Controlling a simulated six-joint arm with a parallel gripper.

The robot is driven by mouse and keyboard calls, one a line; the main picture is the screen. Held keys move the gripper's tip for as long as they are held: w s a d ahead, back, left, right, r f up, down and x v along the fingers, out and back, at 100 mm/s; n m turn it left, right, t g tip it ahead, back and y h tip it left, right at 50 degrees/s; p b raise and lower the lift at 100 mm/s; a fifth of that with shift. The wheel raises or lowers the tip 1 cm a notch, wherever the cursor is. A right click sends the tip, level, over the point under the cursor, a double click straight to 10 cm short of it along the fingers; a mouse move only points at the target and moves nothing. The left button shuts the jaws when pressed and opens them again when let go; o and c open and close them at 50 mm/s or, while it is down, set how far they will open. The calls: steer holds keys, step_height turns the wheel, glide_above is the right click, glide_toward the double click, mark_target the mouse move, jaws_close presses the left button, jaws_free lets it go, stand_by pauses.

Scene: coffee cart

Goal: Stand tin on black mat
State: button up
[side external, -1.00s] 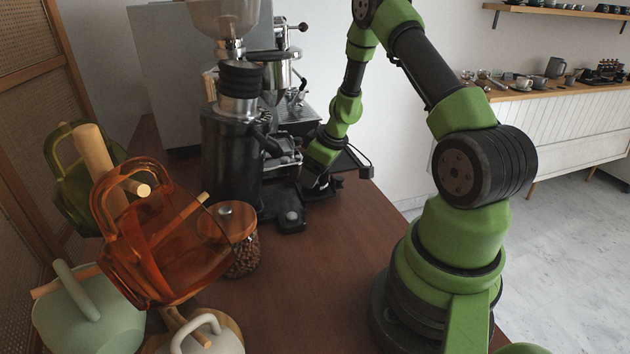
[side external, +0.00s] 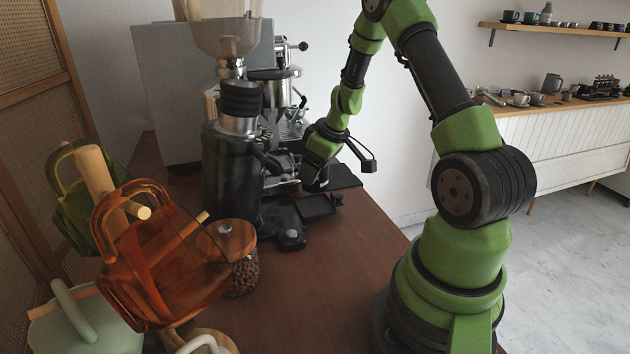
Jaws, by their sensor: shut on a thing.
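My gripper (side external: 314,178) is at the end of the green arm, beside the coffee machine and above the back part of the brown counter. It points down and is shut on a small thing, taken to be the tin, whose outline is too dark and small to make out. A flat black mat (side external: 346,177) lies on the counter just right of and behind my gripper. A small black tray (side external: 318,206) sits in front of and below my gripper. I cannot tell the exact height of the gripper above either.
The black grinder (side external: 232,170) and the espresso machine (side external: 288,125) stand left of my gripper. The counter's front middle (side external: 310,300) is clear.

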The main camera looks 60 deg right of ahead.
step_height(320, 180, up, 4)
steer(key=shift+w+d+r, duration=0.1)
steer(key=w+d+f+m+g+h, duration=0.1)
steer(key=d+m+h, duration=0.1)
steer(key=d+m, duration=0.4)
steer(key=w+d+f+m+h, duration=0.1)
steer(key=d+m, duration=0.2)
steer(key=d, duration=0.5)
steer(key=f, duration=0.9)
steer(key=shift+d+f, duration=0.1)
steer(key=shift+d, duration=0.2)
steer(key=shift+f, duration=0.2)
steer(key=o, duration=1)
steer(key=shift+r, duration=0.15)
